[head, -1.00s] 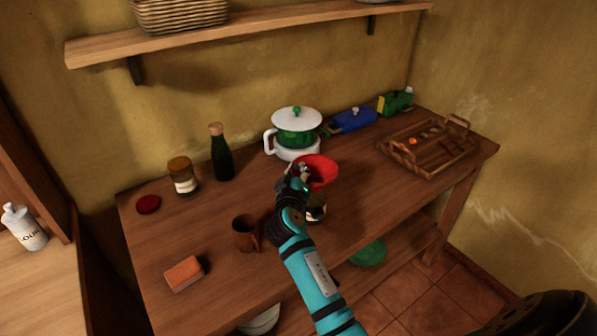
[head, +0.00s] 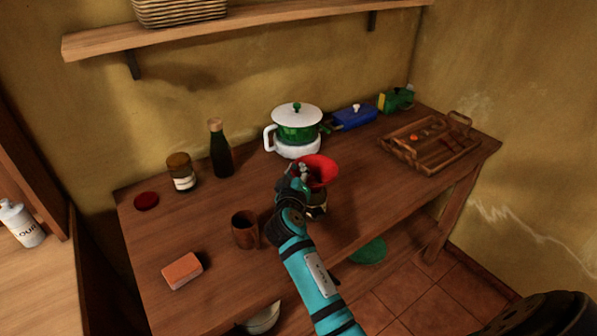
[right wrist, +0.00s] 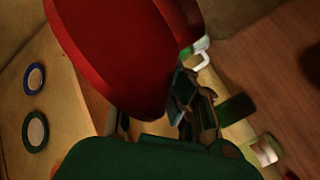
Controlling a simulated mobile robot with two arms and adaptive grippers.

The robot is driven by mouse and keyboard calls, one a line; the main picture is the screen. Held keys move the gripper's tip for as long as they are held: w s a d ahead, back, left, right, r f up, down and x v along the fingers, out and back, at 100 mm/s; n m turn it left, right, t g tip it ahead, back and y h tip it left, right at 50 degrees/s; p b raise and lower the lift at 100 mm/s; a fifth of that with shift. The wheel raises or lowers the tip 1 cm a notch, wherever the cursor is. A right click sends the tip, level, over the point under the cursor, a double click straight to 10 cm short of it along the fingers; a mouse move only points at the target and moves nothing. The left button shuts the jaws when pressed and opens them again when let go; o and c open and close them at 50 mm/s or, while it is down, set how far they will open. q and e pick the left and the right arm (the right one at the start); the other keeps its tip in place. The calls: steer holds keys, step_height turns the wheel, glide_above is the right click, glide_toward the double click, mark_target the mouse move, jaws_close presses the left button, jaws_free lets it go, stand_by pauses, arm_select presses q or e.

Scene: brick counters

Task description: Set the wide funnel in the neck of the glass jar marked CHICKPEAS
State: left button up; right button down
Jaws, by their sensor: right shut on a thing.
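The red wide funnel (head: 322,168) is held mouth-up by my right gripper (head: 299,177) over the middle of the counter. In the right wrist view the funnel (right wrist: 110,50) fills the upper left, beside my gripper's fingers (right wrist: 190,105). A glass jar (head: 317,211) with a pale label stands directly below the funnel, mostly hidden by funnel and arm; its lettering cannot be read. I cannot tell whether the spout is inside its neck. Another jar (head: 182,172), brown-topped with a pale label, stands at the back left. My left gripper is out of view.
A brown cup (head: 244,230) stands left of my forearm, with an orange sponge (head: 182,270) nearer the front. A green bottle (head: 220,150), a white-lidded green pot (head: 296,130), a blue box (head: 354,117) and a wooden tray (head: 407,158) line the back. A red lid (head: 146,201) lies left.

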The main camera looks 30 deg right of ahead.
steer(key=shift+f+b, duration=0.4)
steer(key=shift+f, duration=0.1)
steer(key=c, duration=1.4)
jaws_free()
steer(key=shift+o, duration=0.6)
steer(key=o, duration=0.3)
steer(key=shift+r, duration=0.1)
steer(key=shift+r+p, duration=3.65)
steer(key=shift+r, duration=0.85)
